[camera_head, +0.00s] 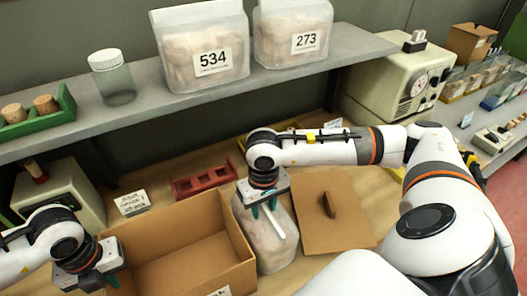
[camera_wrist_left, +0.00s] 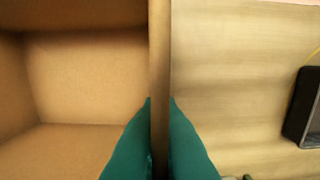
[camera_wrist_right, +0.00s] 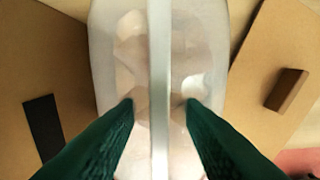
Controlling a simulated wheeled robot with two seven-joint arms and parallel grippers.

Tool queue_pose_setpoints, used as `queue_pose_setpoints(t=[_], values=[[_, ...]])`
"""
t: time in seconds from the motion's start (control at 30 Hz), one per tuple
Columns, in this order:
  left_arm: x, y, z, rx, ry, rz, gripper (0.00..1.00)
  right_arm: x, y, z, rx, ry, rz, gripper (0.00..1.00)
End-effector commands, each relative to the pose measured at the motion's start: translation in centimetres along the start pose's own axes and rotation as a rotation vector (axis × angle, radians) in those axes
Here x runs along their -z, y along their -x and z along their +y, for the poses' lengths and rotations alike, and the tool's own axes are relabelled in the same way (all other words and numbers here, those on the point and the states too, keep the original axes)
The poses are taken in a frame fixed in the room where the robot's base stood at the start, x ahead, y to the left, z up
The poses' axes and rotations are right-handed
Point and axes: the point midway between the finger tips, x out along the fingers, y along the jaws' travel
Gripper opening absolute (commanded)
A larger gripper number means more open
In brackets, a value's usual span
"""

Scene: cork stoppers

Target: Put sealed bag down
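The sealed bag (camera_head: 272,248), clear with pale contents and a white top strip, stands upright on the bench between the open cardboard box (camera_head: 185,262) and a flat cardboard lid (camera_head: 345,225). My right gripper (camera_head: 264,207) is above the bag, pointing down. In the right wrist view its fingers (camera_wrist_right: 160,104) are apart, one on each side of the strip, with a gap to it on both sides. My left gripper (camera_head: 108,281) is at the box's left side. In the left wrist view its fingers (camera_wrist_left: 160,102) are closed on the box wall (camera_wrist_left: 159,45).
A red rack (camera_head: 203,182) and a small label card (camera_head: 132,202) stand behind the box. A shelf (camera_head: 130,115) above holds bags 534 (camera_head: 203,80) and 273 (camera_head: 292,45), a jar (camera_head: 112,80) and a green cork tray (camera_head: 45,118). A cream machine (camera_head: 392,88) stands at the back right.

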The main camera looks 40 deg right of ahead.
Motion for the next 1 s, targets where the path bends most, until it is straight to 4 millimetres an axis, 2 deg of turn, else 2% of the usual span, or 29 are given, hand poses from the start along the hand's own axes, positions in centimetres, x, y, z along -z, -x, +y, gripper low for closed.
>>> queue_pose_setpoints(t=[0.03, 0.23, 1.0], values=[[0.02, 0.04, 0.02, -0.001, 0.000, 0.001, 0.00, 0.00, 0.03, 0.01, 0.000, 0.000, 0.000, 0.31], [0.02, 0.04, 0.02, -0.001, 0.000, 0.001, 0.00, -0.01, 0.05, 0.02, 0.000, 0.000, 0.000, 0.00], [0.02, 0.02, 0.02, -0.001, 0.000, 0.001, 0.00, 0.06, -0.02, -0.01, 0.001, 0.000, 0.002, 0.00]])
